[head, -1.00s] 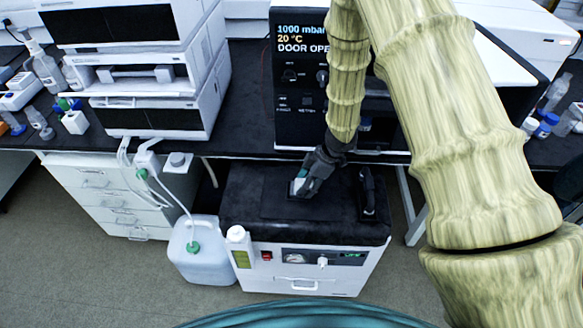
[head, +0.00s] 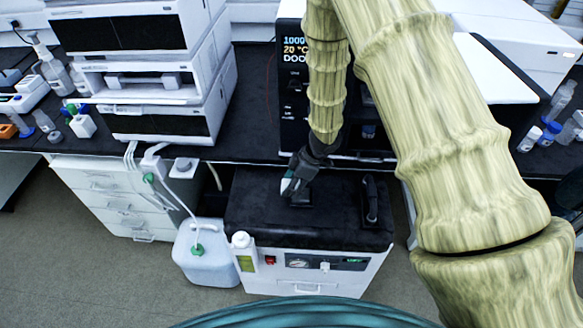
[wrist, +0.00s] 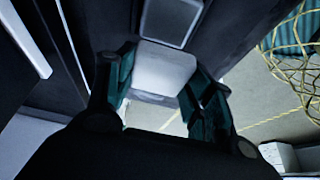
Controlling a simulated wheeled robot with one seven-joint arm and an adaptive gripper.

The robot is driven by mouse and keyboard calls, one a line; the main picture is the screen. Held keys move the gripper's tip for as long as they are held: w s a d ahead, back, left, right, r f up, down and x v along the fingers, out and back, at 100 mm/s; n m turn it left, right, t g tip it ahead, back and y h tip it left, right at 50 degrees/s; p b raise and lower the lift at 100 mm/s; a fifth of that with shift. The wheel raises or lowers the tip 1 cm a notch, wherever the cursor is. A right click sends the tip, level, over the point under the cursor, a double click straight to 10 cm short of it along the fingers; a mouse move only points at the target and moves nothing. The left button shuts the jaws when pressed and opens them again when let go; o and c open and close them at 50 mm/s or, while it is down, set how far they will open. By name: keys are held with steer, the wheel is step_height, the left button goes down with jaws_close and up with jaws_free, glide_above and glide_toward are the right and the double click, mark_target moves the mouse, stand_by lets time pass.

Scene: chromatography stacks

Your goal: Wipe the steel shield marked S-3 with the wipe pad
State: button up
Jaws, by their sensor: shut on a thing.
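My gripper (head: 289,186) is over the black top of the low white cabinet. In the wrist view its teal fingers (wrist: 160,88) are closed on the sides of a pale block, which looks like the wipe pad (wrist: 165,68). In the head view only a small white part of the pad (head: 285,187) shows beside the fingers. The pad appears just above or beside a small dark tray (head: 300,200); I cannot tell whether they touch. I cannot make out a steel shield or an S-3 mark in either view.
A black handle-shaped thing (head: 371,200) stands on the cabinet top (head: 340,235), right of the gripper. An instrument with a lit display (head: 293,50) stands on the bench behind. A white jug (head: 205,255) with tubing is on the floor left of the cabinet (head: 275,275).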

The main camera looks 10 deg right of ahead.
steer(key=shift+w+r+p, duration=0.1)
steer(key=shift+r+p, duration=2.4)
steer(key=shift+r, duration=0.1)
